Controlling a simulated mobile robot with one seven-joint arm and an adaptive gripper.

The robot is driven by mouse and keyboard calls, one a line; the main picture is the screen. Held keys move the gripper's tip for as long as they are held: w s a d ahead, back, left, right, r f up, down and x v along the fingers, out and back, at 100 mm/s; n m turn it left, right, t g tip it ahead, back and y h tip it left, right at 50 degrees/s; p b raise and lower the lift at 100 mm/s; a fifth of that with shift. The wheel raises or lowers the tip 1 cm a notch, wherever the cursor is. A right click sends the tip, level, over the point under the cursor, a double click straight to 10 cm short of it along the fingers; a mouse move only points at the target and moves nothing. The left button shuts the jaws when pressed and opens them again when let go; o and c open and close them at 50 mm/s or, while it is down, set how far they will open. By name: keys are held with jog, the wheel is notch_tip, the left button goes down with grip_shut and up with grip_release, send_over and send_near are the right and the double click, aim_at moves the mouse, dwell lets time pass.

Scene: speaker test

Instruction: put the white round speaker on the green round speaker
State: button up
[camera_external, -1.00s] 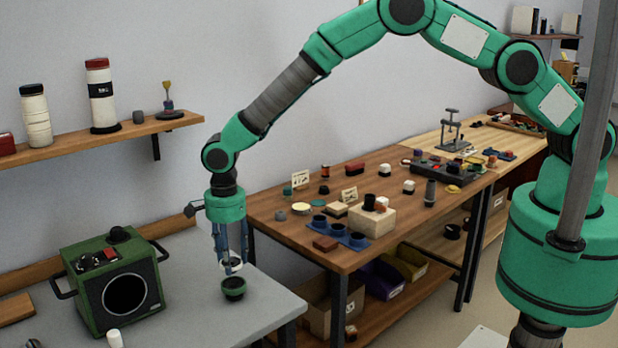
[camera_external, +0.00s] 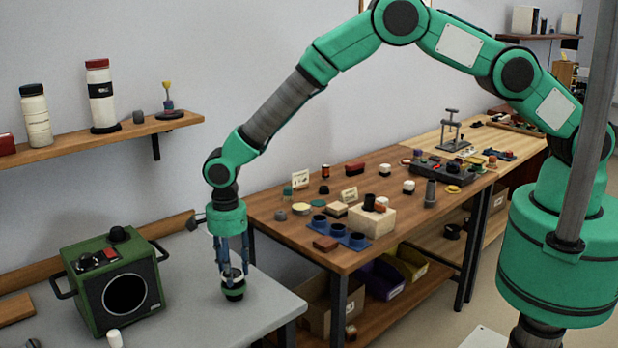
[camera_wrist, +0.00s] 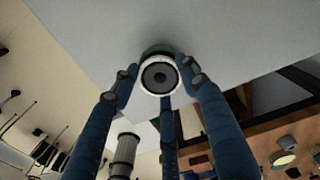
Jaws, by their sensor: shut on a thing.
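The white round speaker (camera_wrist: 160,76) has a dark cone and sits between the blue fingers of my gripper (camera_wrist: 162,80), which is shut on it. In the external view my gripper (camera_external: 233,275) points down over the grey table, with the white speaker (camera_external: 233,278) low between its fingertips. The green round speaker (camera_external: 233,294) stands on the table directly under it. A green edge of it shows behind the white speaker in the wrist view (camera_wrist: 157,50). The white speaker appears to be at the top of the green one; whether it rests fully is hard to tell.
A large green box speaker (camera_external: 122,285) stands left on the grey table (camera_external: 190,318), with a small white cylinder (camera_external: 115,338) before it. A wooden bench (camera_external: 330,255) with many small items is to the right. A wall shelf (camera_external: 90,141) holds bottles.

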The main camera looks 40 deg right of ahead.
jog(key=shift+f, duration=0.1)
jog(key=o, duration=1.3)
jog(key=shift+c, duration=0.2)
notch_tip(320, 180, up, 12)
jog(key=p, duration=0.1)
jog(key=shift+r, duration=0.2)
